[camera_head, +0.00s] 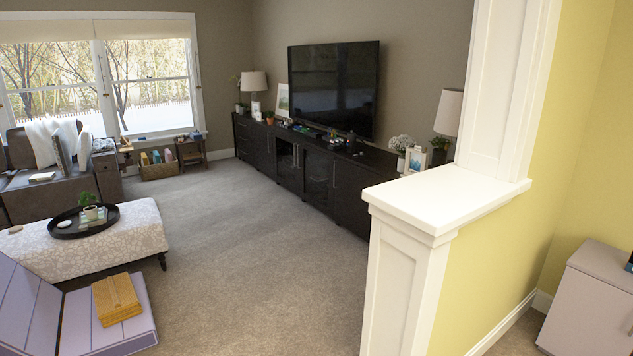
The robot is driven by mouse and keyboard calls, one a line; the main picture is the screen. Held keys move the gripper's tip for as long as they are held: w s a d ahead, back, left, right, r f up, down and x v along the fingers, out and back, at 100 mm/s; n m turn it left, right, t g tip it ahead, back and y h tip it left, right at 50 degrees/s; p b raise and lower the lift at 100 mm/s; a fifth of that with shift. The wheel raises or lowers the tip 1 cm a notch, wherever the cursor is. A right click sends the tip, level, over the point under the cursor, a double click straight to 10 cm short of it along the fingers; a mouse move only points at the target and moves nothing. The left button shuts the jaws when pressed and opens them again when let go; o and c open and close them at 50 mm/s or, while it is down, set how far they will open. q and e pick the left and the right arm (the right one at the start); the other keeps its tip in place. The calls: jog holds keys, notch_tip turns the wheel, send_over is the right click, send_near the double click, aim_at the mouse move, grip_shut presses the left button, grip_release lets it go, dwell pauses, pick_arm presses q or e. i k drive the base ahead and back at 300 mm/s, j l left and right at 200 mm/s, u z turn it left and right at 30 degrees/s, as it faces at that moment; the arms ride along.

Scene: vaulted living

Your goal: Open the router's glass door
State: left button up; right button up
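A long dark media cabinet (262,150) stands along the far wall under the TV. It has glass-fronted doors near its middle; one glass door (316,178) shows to the left of the plain dark right-hand door, and another glass front (286,158) is further left. Both look shut. I cannot make out a router in this view; what is behind the glass is too dark and small to tell. Neither of my grippers is in view.
A white half-wall with a post (440,197) stands close on the right, partly hiding the cabinet's right end. A patterned ottoman (135,236) and a lilac bench (140,322) are at left. Open carpet (230,240) lies between them and the cabinet.

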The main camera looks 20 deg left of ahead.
aim_at(328, 211)
jog(key=i+j+u, duration=0.3)
jog(key=i, duration=0.15)
jog(key=i+j+u, duration=0.15)
jog(key=i+u, duration=0.5)
jog(key=i, duration=4.55)
jog(key=j, duration=0.1)
